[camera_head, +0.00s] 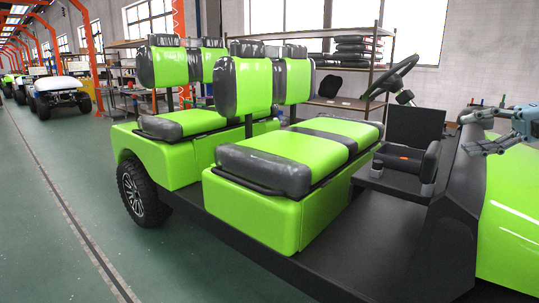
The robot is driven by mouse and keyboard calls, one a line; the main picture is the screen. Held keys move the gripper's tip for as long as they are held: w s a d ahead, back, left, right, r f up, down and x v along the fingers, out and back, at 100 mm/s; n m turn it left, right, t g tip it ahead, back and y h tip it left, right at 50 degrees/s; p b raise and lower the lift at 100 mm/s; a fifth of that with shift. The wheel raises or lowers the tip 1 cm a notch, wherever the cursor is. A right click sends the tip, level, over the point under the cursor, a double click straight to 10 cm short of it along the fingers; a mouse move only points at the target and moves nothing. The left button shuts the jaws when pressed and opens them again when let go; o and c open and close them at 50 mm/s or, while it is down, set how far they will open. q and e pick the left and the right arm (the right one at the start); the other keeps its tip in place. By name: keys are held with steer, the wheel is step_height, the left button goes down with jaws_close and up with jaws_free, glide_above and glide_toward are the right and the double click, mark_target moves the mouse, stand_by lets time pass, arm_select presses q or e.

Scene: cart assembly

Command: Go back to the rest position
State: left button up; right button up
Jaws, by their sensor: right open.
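My right gripper (466,132) enters at the right edge, above the green front body (510,222) of the cart. Its two grey fingers are spread apart and nothing shows between them. The cart has green and black seats, with a front bench (335,142) and a rear bench (190,122). A black steering wheel (392,78) stands behind the dashboard area. A black box-like part (412,127) with an orange mark below it sits left of the gripper. My left gripper is not in view.
Metal shelves (340,33) with dark stacked items stand along the back wall. Other carts (60,92) stand in a row at the far left, beside orange posts. The green floor (60,220) at the left is clear. The cart's black floor (365,245) is bare.

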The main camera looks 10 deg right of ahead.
steer(key=s+a+f+m+t+h+b, duration=0.15)
steer(key=s+a+f+m, duration=0.4)
steer(key=f, duration=0.95)
steer(key=s+a+f+m+t+h+b, duration=0.15)
steer(key=s+a+f+m, duration=0.4)
steer(key=f, duration=0.95)
steer(key=s+a+f+m+t+h+b, duration=0.1)
steer(key=s+a+f+m+t, duration=0.35)
steer(key=f, duration=1.05)
steer(key=s+a+f+m+g+h+b, duration=0.1)
steer(key=s+a+f+m+g+h, duration=0.25)
steer(key=s+f, duration=0.55)
steer(key=s+d+f+m+g+h, duration=0.1)
steer(key=s+f+m+g+h, duration=0.1)
steer(key=s+f+m+h, duration=0.4)
steer(key=s+a+f+m+g, duration=0.1)
steer(key=s+f+g, duration=0.3)
steer(key=s, duration=0.6)
steer(key=s+f+m+g, duration=0.4)
steer(key=s+f, duration=0.2)
steer(key=s, duration=0.5)
steer(key=shift+a+m, duration=0.3)
steer(key=shift+a, duration=0.1)
steer(key=shift+c, duration=0.4)
